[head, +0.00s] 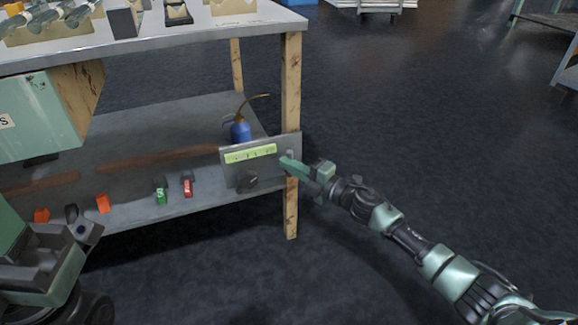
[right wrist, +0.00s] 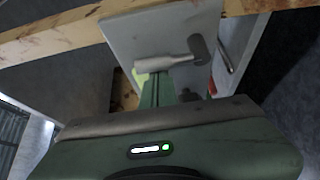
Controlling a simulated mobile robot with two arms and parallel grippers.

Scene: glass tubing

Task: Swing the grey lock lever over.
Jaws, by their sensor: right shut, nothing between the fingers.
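A grey panel (head: 235,176) is fixed at the front right leg of the workbench, with a yellow-green label strip and a dark round knob. The grey lock lever (right wrist: 165,62) lies roughly sideways across the panel in the right wrist view, its darker pivot (right wrist: 201,50) at the right end. My right gripper (head: 287,163) is shut and empty at the panel's right side. In the right wrist view its green fingers (right wrist: 157,92) reach up to the lever's free end; I cannot tell whether they touch. Part of my left arm shows at the lower left; its fingertips are not clear.
The bench's lower shelf (head: 130,130) holds a blue oil can (head: 240,129), a red piece (head: 187,187), a green piece (head: 161,194) and orange pieces. A wooden leg (head: 291,85) stands directly behind the panel.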

